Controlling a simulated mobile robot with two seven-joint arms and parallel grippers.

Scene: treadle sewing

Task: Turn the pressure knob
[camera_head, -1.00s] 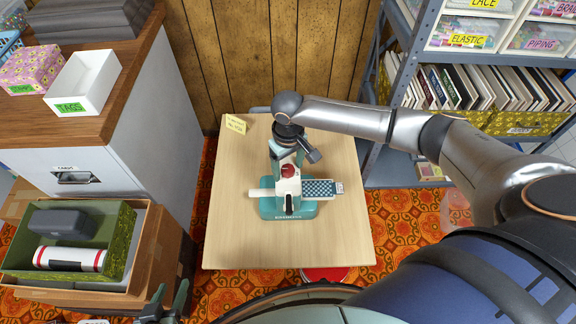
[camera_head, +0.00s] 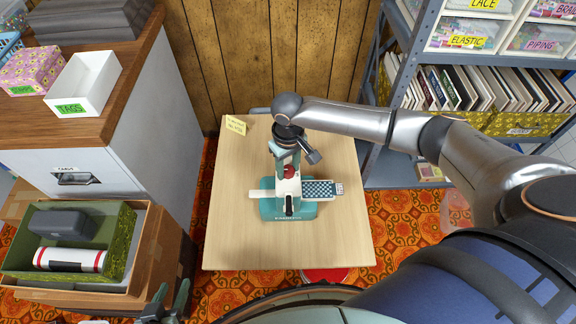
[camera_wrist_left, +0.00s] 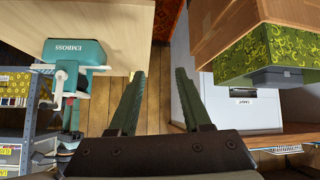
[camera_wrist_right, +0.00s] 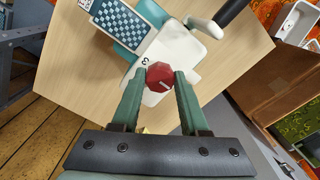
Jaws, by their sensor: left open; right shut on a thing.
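The red pressure knob (camera_wrist_right: 160,77) sits on top of the white and teal machine (camera_wrist_right: 182,50). In the right wrist view a white mark shows on its face, and the right gripper's (camera_wrist_right: 160,76) green fingers are shut on its two sides. In the head view the knob (camera_head: 290,172) shows just below the right gripper (camera_head: 288,163), on the machine (camera_head: 288,208) standing on the light wood table (camera_head: 237,235). My left gripper (camera_wrist_left: 160,75) is open and empty. It shows at the lower left of the head view (camera_head: 167,300), well away from the machine.
A blue chequered piece (camera_head: 320,189) lies on the machine's right side. A yellow note (camera_head: 236,125) lies at the table's back left. A wooden-topped cabinet (camera_head: 97,114) and a green box (camera_head: 108,255) stand left; a shelf rack (camera_head: 396,135) stands right.

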